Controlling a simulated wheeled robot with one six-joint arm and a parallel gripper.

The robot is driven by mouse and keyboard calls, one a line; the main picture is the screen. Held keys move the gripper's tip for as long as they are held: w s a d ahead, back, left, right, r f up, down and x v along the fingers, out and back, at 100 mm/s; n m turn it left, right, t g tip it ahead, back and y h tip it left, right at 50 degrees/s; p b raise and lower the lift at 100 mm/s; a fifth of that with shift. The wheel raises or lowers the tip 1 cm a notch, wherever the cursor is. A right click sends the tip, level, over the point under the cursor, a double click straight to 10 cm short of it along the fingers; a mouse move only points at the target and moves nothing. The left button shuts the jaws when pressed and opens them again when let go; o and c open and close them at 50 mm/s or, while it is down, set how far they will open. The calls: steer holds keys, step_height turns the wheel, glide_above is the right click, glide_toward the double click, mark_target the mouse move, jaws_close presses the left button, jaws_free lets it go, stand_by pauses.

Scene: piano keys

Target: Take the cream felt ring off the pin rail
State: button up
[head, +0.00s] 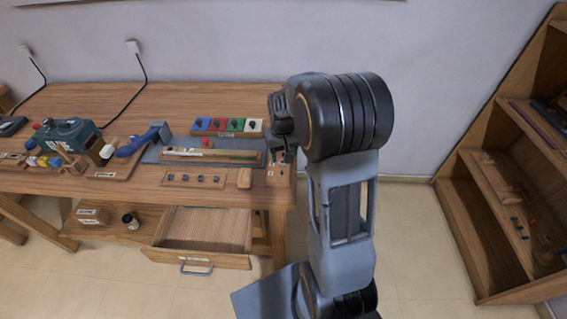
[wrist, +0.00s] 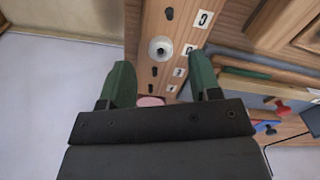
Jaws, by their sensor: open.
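The cream felt ring (wrist: 153,46) sits around a dark pin on the wooden pin rail (wrist: 148,22) in the wrist view. Other dark pins and white number labels show along the rail. My gripper (wrist: 162,75) is open, its two green fingers on either side of the rail in the picture, with the ring ahead between and beyond the tips. Nothing is held. A pink piece (wrist: 150,101) shows at the rail, partly hidden by my gripper body. In the head view my gripper (head: 284,150) is over the workbench's right end, and the ring cannot be made out.
The workbench (head: 150,93) holds a tray of coloured squares (head: 228,126), a long wooden tray (head: 212,155) and a green machine (head: 68,135) to the left. An open drawer (head: 205,258) sticks out below. A shelf unit (head: 480,205) stands right, with free floor between.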

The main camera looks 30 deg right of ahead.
mark_target(283, 166)
steer(key=shift+f, duration=1.75)
steer(key=shift+c, duration=0.2)
steer(key=c, duration=1)
steer(key=shift+o, duration=0.2)
steer(key=shift+r, duration=0.15)
